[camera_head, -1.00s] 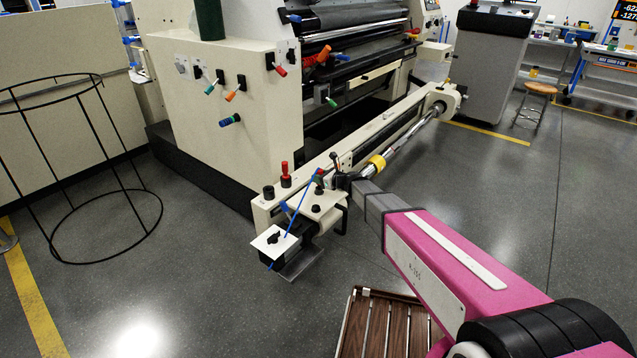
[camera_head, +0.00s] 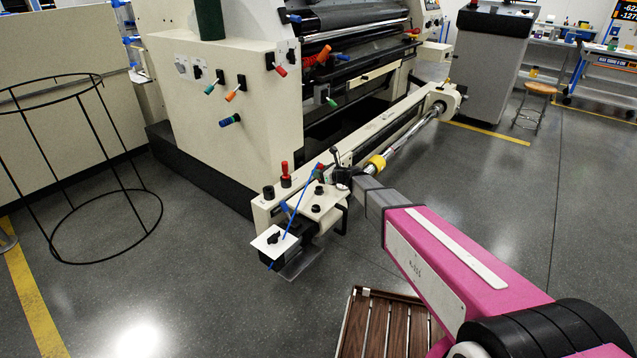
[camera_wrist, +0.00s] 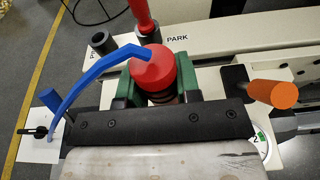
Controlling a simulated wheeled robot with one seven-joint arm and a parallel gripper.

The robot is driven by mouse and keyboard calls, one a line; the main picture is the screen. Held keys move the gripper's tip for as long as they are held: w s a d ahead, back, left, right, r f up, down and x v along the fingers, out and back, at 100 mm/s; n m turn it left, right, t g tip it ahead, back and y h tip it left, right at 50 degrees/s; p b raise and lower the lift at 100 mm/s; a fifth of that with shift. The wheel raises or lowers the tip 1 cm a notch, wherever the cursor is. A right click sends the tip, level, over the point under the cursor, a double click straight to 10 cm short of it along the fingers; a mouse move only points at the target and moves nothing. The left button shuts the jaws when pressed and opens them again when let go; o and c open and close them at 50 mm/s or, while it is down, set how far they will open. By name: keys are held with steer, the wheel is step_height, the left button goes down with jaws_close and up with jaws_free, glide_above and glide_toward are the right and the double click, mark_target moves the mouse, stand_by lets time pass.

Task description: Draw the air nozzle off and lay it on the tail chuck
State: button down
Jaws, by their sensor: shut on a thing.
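The air nozzle (camera_wrist: 153,70) appears to be the red, round-topped piece with a curved blue tube (camera_wrist: 92,72) running from it to the left. My gripper (camera_wrist: 158,84), with green fingers, is shut around the red piece in the wrist view. In the head view the nozzle's red part (camera_head: 319,170) shows above the cream end block, and the tube slants down to the left. Whether its lower end is clear of its seat is hidden. A yellow collar (camera_head: 376,163) sits on the steel shaft beside my wrist. I cannot tell for sure which part is the tail chuck.
A red-handled post (camera_head: 286,170) and a dark socket (camera_head: 268,192) stand on the end block, near the word PARK. An orange knob (camera_wrist: 275,93) juts up at right. A white plate (camera_head: 275,241) sits at the tube's lower end. A slatted wooden piece (camera_head: 385,325) is below my arm.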

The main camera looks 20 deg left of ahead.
mark_target(319, 165)
steer(key=shift+r, duration=3.15)
